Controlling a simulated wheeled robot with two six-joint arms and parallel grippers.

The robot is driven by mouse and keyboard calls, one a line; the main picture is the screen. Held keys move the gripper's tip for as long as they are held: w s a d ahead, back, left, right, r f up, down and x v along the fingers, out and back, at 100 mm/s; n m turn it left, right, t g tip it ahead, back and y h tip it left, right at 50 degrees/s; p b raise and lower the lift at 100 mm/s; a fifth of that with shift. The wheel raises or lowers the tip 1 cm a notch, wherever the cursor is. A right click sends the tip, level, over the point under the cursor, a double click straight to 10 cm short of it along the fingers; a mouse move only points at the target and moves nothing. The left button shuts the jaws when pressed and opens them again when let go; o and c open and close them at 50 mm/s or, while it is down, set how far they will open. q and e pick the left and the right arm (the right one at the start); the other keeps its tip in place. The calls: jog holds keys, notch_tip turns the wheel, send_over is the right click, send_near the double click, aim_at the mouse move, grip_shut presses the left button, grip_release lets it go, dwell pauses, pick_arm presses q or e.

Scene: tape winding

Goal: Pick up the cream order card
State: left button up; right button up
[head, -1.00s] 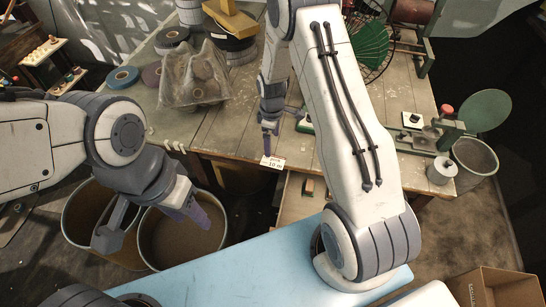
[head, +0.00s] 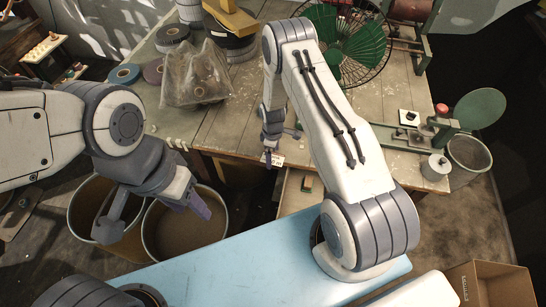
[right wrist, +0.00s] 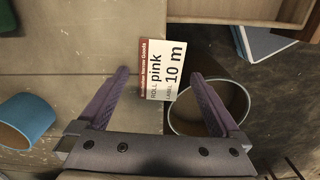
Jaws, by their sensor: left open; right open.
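The cream order card (right wrist: 161,72) has a red band and the print "pink" and "10 m". It lies at the table's front edge and sticks out past it. In the head view the card (head: 278,159) is mostly hidden by my right gripper (head: 270,155). In the right wrist view my right gripper (right wrist: 160,76) is open, with one finger on each side of the card. I cannot tell how far above the card the fingertips are. My left gripper (head: 155,222) is open and empty, over the bins in front of the table.
The wooden table (head: 222,128) holds tape rolls, a clear plastic bag (head: 195,78), a green fan (head: 345,40) and a green metal device (head: 432,130). Round bins (head: 185,232) stand below the edge. A light blue surface (head: 240,255) is in front; a cardboard box (head: 490,283) is at right.

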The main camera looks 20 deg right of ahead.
jog(key=c, duration=1.3)
jog(key=shift+r, duration=0.1)
jog(key=shift+c, duration=0.2)
